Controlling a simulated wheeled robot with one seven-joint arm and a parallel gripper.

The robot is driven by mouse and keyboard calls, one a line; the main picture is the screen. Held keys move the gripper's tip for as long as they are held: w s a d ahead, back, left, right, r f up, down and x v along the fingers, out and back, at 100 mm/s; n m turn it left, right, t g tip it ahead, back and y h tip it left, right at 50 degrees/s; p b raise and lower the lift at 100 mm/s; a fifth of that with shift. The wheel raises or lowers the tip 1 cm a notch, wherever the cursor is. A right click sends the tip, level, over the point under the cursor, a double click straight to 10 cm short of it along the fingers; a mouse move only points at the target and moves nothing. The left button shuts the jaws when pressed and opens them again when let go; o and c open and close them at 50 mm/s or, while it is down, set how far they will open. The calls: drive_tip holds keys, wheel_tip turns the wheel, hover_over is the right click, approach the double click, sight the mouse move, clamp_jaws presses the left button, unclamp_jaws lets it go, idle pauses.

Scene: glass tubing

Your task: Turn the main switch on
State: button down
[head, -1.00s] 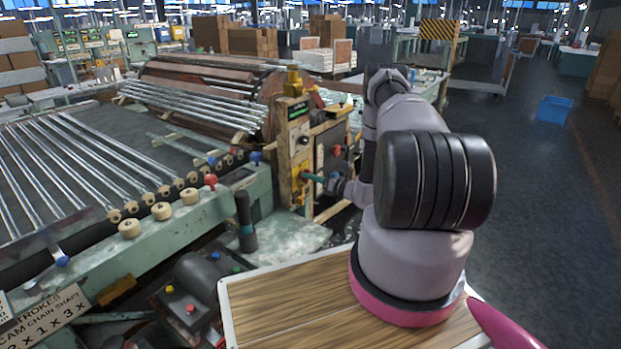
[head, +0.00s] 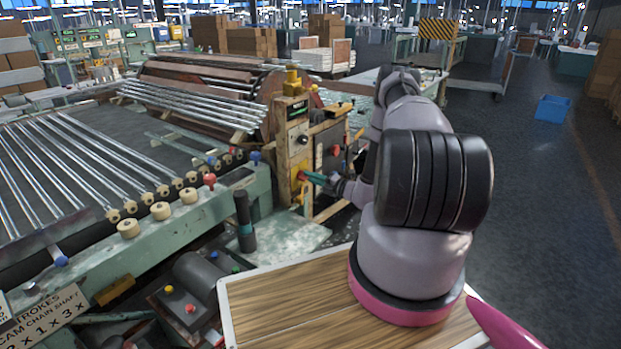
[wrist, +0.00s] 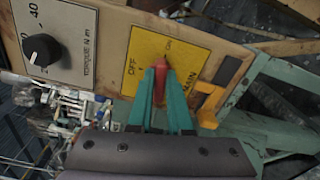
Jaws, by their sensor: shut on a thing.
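The main switch is a red handle (wrist: 160,88) on a yellow plate (wrist: 190,62) marked OFF, ON and MAIN in the wrist view. My gripper (wrist: 161,74) has green fingers shut on the red handle, one on each side. The handle's tip points toward the top of the plate, between the OFF and ON words and close to ON. In the head view my gripper (head: 305,176) reaches from the right to the yellow plate on the upright control panel (head: 284,150).
A black knob (wrist: 41,49) on a white dial plate sits left of the switch. An orange bracket (wrist: 211,105) is close on the right. In the head view, a machine with glass tubes (head: 70,160) fills the left. Open floor and a blue bin (head: 553,108) lie right.

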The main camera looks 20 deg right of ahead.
drive_tip(key=shift+f+m, duration=0.15)
drive_tip(key=shift+m, duration=0.95)
drive_tip(key=c, duration=0.8)
unclamp_jaws()
drive_tip(key=shift+c, duration=0.2)
drive_tip(key=shift+s+d, duration=0.15)
drive_tip(key=v, duration=1)
drive_tip(key=shift+s, duration=0.25)
drive_tip(key=shift+d, duration=0.15)
